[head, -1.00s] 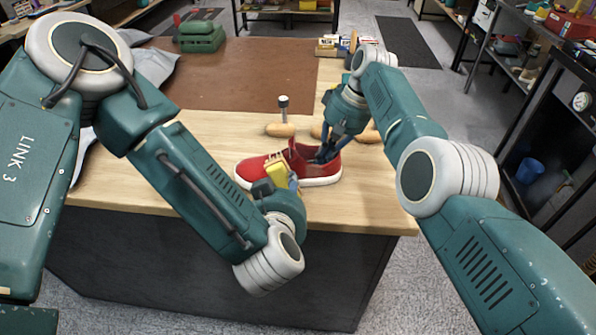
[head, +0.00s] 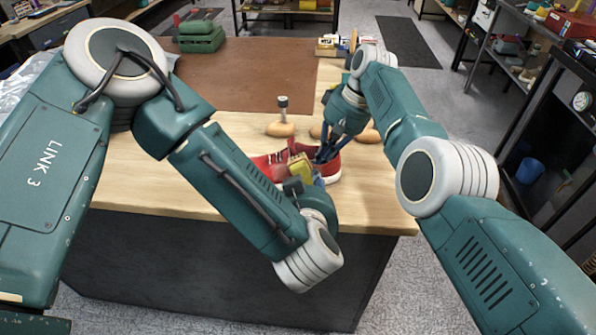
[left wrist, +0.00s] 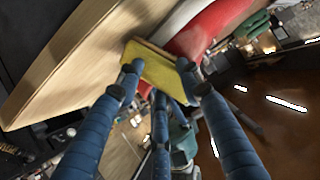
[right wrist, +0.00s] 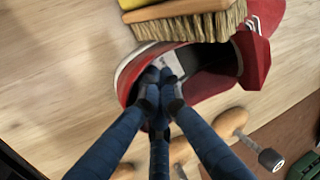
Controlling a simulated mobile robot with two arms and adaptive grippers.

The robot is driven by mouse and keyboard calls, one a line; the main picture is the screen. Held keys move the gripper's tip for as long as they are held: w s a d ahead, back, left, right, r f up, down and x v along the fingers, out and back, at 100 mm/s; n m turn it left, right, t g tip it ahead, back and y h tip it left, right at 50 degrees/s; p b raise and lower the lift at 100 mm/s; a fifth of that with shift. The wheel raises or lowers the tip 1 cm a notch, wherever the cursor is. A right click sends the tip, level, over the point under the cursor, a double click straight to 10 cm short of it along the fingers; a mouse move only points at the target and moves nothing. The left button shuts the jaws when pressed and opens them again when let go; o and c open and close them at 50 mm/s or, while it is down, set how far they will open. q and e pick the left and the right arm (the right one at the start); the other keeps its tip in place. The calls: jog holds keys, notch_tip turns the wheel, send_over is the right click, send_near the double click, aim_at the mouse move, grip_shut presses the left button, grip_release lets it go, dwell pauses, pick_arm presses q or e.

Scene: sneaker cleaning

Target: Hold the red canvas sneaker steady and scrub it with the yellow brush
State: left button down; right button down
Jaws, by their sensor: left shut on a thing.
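The red sneaker (head: 332,167) with a white sole lies on the wooden table near its front edge, partly hidden behind my left arm in the head view. My left gripper (left wrist: 160,72) is shut on the yellow brush (head: 300,166). In the right wrist view the brush (right wrist: 182,26) has its pale bristles at the sneaker's near side, by the opening. My right gripper (right wrist: 160,82) has its fingers close together at the sneaker's opening (right wrist: 258,60), near the heel. Whether they pinch the shoe is not clear.
A brown mat (head: 250,75) covers the back of the table. A green box (head: 201,36) and small boxes (head: 330,46) stand at the far side.

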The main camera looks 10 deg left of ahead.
pick_arm(q)
jog(key=shift+d, duration=0.1)
jog(key=shift+w+d, duration=0.2)
jog(key=shift+d, duration=0.55)
jog(key=shift+w+d, duration=0.15)
jog(key=shift+d, duration=0.55)
jog(key=s, duration=0.3)
jog(key=s+d+r, duration=0.1)
jog(key=shift+s, duration=0.4)
jog(key=s+a, duration=0.2)
jog(key=s, duration=0.1)
jog(key=s+a, duration=0.1)
jog(key=a, duration=0.1)
jog(key=shift+s+r, duration=0.15)
jog(key=shift+r, duration=0.25)
